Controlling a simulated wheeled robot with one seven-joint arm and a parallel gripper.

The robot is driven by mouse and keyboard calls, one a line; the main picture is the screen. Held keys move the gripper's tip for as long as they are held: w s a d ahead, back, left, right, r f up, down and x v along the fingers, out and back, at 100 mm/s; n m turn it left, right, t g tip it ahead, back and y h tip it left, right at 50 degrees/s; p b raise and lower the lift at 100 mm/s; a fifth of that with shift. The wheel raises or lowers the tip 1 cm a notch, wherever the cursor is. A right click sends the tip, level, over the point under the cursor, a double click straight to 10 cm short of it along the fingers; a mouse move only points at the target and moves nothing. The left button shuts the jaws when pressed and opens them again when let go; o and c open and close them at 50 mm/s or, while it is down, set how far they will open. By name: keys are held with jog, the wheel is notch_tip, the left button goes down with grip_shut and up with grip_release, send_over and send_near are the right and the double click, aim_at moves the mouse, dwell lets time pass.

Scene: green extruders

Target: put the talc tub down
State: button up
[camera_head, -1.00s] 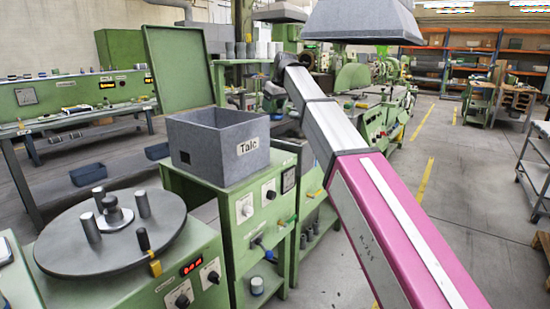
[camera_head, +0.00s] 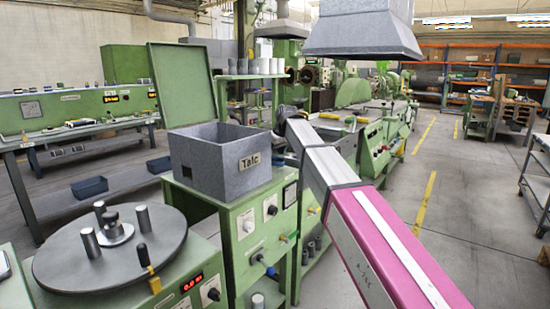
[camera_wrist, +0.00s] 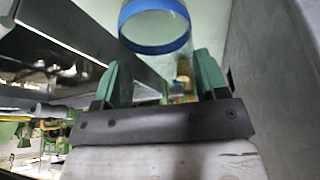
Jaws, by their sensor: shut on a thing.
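My gripper (camera_wrist: 158,78) shows in the wrist view with its two green fingers on either side of a pale, see-through tub with a blue rim (camera_wrist: 153,48), which I take to be the talc tub. The gripper is shut on it. The tub's far end is cut off by the top of the picture. A grey open box labelled "Talc" (camera_head: 225,170) stands on a green cabinet in the head view. My arm hides my gripper and the tub there, so I cannot tell how far they are from the box.
A round grey turntable with upright pegs (camera_head: 110,255) stands at the front left. A raised green panel (camera_head: 183,85) is behind the box. A grey hood (camera_head: 362,35) hangs above. A grey surface (camera_wrist: 285,90) is close on the right in the wrist view.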

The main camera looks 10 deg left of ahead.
jog(key=shift+f, duration=1.05)
jog(key=shift+f, duration=0.1)
jog(key=o, duration=0.9)
jog(key=v, duration=1.2)
jog(key=s+d+f+m+h, duration=0.1)
jog(key=s+d+f+m, duration=0.15)
jog(key=d+f, duration=0.9)
jog(key=s+d+f+m+h, duration=0.1)
jog(key=d+f+m, duration=0.2)
jog(key=d+f, duration=0.9)
jog(key=s+d+f+m+g, duration=0.1)
jog(key=s+d+f+m, duration=0.1)
jog(key=s+d+f, duration=0.4)
jog(key=s+d+f+m+h, duration=0.1)
jog(key=s+d+f, duration=0.5)
jog(key=f, duration=0.5)
jog(key=s+d+f+m+g, duration=0.1)
jog(key=s+d+f+m, duration=0.1)
jog(key=s+d+f, duration=0.4)
jog(key=shift+s+d+f+m+g+h, duration=0.1)
jog(key=shift+f+m+g+h, duration=0.1)
jog(key=shift+f, duration=0.45)
jog(key=shift+s+f+m+g+h, duration=0.1)
jog(key=shift+f+m+h, duration=0.1)
jog(key=shift+f, duration=0.4)
